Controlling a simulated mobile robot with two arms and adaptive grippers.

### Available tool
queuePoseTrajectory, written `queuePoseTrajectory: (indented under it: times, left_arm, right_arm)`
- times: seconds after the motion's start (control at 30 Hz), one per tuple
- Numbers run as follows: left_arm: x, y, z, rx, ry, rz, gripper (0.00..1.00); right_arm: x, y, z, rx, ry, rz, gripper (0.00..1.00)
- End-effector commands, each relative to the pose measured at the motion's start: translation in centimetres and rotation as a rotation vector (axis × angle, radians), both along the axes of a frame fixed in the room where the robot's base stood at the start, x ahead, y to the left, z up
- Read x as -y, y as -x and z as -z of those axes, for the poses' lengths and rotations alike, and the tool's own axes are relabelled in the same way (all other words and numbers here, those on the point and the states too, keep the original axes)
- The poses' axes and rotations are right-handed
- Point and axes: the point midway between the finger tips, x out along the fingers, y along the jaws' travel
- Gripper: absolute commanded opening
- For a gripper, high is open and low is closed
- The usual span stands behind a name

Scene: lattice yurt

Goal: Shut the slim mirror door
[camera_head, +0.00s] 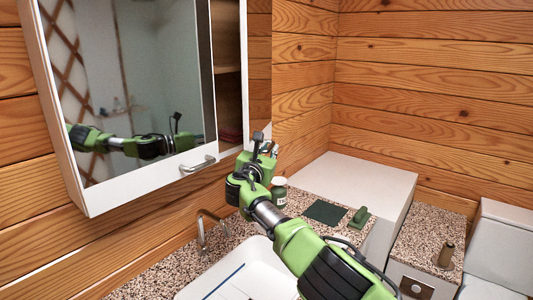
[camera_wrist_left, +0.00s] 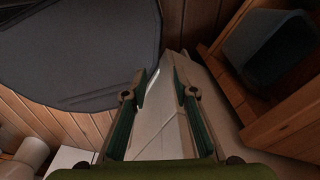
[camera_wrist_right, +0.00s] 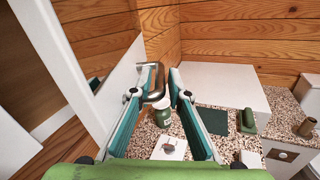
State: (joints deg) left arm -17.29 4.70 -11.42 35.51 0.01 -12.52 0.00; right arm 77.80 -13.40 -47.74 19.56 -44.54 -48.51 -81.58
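The wall cabinet's slim mirror door (camera_head: 258,75) stands open in the head view, at the right of the cabinet, its mirror reflecting wood planks. In the right wrist view its white panel (camera_wrist_right: 118,88) is at left, with a bent metal handle (camera_wrist_right: 160,90). My right gripper (camera_head: 264,145) is at the door's lower end. In the right wrist view its fingers (camera_wrist_right: 166,80) are drawn in on both sides of the handle bar, with hardly any gap. My left gripper (camera_wrist_left: 160,85) is open and empty, seen only in its wrist view.
The wide mirror door (camera_head: 140,80) has its own handle (camera_head: 198,164); shelves show in the gap beside it. Below are a sink (camera_head: 235,275), a tap (camera_head: 208,225), a green jar (camera_head: 279,192) and a speckled counter (camera_head: 150,285).

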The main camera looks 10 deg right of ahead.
Motion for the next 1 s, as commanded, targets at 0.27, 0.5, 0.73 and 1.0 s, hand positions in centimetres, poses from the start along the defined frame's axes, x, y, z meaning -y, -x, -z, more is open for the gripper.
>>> queuePoseTrajectory:
  times: [0.27,0.5,0.73,1.0]
  left_arm:
    - [0.1,-0.1,0.0,0.001,0.001,0.000,0.26]
    - [0.2,-0.1,0.0,0.001,0.002,0.000,0.26]
    - [0.2,-0.1,0.0,0.001,0.002,0.000,0.26]
    - [0.2,-0.1,0.0,0.001,0.002,0.000,0.26]
  right_arm:
    - [-0.6,0.8,0.3,0.000,-0.003,-0.003,0.16]
    - [-1.0,2.4,0.3,-0.001,-0.002,-0.001,0.16]
    - [-1.8,4.5,0.2,0.000,-0.002,-0.002,0.16]
    - [-3.1,7.8,0.2,-0.001,-0.001,-0.002,0.16]
